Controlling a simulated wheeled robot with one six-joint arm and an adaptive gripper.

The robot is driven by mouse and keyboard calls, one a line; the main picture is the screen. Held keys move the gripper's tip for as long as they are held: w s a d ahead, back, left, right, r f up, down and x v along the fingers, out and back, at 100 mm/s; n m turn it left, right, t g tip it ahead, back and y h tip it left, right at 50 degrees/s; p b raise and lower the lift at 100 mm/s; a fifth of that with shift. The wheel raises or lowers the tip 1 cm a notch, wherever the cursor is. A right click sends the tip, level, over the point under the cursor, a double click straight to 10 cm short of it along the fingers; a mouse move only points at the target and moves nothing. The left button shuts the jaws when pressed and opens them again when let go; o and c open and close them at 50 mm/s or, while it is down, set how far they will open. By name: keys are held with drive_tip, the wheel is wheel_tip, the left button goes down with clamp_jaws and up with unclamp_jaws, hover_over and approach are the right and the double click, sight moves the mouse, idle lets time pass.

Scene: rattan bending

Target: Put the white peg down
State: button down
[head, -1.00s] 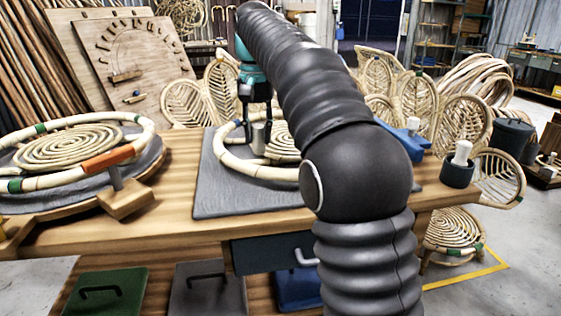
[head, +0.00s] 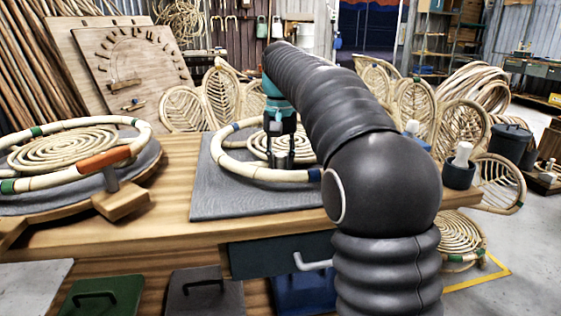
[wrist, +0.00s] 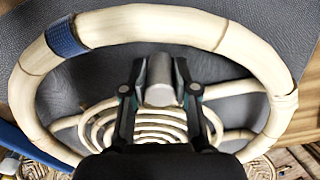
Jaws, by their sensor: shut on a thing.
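My gripper (head: 279,163) is over the pale rattan ring on the grey mat (head: 215,190), pointing down. In the wrist view my gripper (wrist: 160,68) is shut on a short, smooth grey peg (wrist: 160,82), upright between the two fingers. It looks grey rather than white. The ring (wrist: 225,35) with a blue band surrounds the fingers, and a rattan spiral (wrist: 95,125) lies inside it. I cannot tell whether the peg's lower end touches anything. A white peg (head: 463,153) stands in a dark cup (head: 458,175) at the right. Another white peg (head: 412,127) stands in a blue block, partly behind my arm.
A second ring with a spiral (head: 70,148) lies on a round board at the left, beside a wooden clamp block (head: 122,200). My arm covers the table's right part. The wood strip (head: 180,175) between mat and left board is bare. Rattan chair backs (head: 222,90) stand behind.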

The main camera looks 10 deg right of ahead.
sight(281, 156)
drive_tip(key=c, duration=0.9)
unclamp_jaws()
wheel_tip(281, 156, up, 12)
drive_tip(key=p, duration=0.3)
drive_tip(key=shift+p, duration=0.35)
